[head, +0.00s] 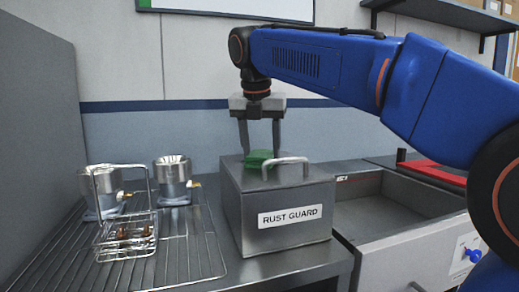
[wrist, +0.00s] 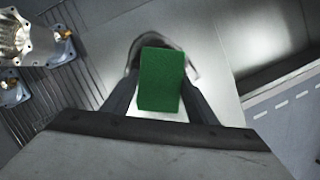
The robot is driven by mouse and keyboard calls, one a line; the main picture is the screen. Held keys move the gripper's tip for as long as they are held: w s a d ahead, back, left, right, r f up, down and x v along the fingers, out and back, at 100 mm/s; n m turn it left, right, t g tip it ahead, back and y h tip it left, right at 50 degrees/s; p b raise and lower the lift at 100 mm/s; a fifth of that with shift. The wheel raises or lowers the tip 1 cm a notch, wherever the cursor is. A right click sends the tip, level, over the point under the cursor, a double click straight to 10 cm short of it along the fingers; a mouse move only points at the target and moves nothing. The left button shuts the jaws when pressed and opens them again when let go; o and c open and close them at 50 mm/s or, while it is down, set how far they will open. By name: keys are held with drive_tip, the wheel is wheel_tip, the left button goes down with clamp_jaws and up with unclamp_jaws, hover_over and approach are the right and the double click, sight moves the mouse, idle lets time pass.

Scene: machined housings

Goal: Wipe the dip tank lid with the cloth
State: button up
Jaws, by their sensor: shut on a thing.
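The dip tank (head: 262,232) is a grey metal box with a "RUST GUARD" label, standing on the bench. Its lid (head: 234,176) is on top, with a curved metal handle (head: 291,162). My gripper (head: 260,151) points down over the lid and is shut on a green cloth (head: 258,160), a folded block. In the wrist view the cloth (wrist: 162,78) lies between the fingers and hides part of the handle (wrist: 191,68). The lid (wrist: 214,75) shows around it.
A wire rack (head: 190,256) left of the tank holds two metal housings (head: 103,188) (head: 173,176) and a wire basket (head: 126,238) with small copper-coloured parts.

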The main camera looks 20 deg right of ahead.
sight(266, 157)
drive_tip(key=shift+s, duration=2)
drive_tip(key=shift+w, duration=0.1)
drive_tip(key=shift+w, duration=5.95)
drive_tip(key=shift+d, duration=1.6)
drive_tip(key=shift+s+f, duration=0.15)
drive_tip(key=shift+s, duration=2)
drive_tip(key=shift+s, duration=3.9)
drive_tip(key=shift+w, duration=0.1)
